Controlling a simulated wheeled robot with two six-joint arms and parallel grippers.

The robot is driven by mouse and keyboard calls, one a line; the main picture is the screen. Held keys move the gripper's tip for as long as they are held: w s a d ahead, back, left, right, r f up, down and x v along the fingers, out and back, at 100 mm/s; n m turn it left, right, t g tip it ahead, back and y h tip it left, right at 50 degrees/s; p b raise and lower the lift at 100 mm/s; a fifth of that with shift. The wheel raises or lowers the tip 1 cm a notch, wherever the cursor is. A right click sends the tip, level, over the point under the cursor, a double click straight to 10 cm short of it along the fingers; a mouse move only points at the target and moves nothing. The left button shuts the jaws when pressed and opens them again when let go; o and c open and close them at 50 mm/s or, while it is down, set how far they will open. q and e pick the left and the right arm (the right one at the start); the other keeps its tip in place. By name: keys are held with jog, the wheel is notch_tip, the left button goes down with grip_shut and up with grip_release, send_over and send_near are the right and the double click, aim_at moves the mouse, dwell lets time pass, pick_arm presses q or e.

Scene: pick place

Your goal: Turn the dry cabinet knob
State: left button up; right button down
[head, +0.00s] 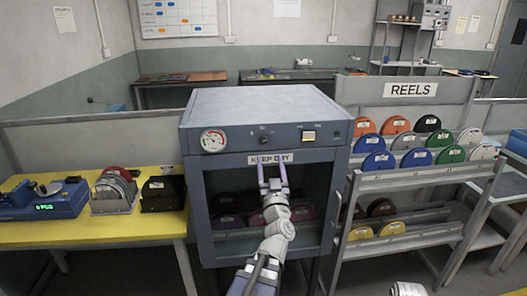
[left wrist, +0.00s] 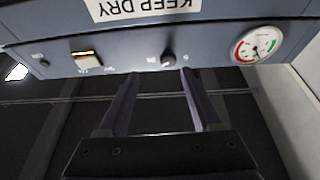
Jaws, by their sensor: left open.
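The blue-grey dry cabinet (head: 230,178) stands in the centre of the head view. Its front panel carries a small dark knob (head: 263,140) between the round gauge (head: 214,140) and a lit switch (head: 308,136). My left gripper (head: 272,164) is open and empty, its fingers near the KEEP DRY label (head: 258,159), below the knob in the picture. In the left wrist view the panel appears upside down, and the knob (left wrist: 168,57) shows just beyond the gap between the fingertips (left wrist: 158,75). The knob looks apart from both fingers.
A rack labelled REELS (head: 410,89) with coloured reels stands close on the right. A yellow table (head: 100,232) on the left holds a blue device (head: 45,203) and upright discs. The cabinet has a dark glass front with reels inside. Its top (head: 265,100) is bare.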

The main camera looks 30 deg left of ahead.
aim_at(263, 143)
pick_arm(q)
jog(key=shift+n+y, duration=0.3)
jog(key=shift+y, duration=0.1)
jog(key=p+x, duration=0.1)
jog(key=x, duration=0.1)
jog(key=p+x, duration=0.1)
jog(key=x, duration=0.2)
jog(key=a+p+x, duration=0.1)
jog(key=x, duration=0.2)
jog(key=shift+s, duration=0.35)
grip_shut()
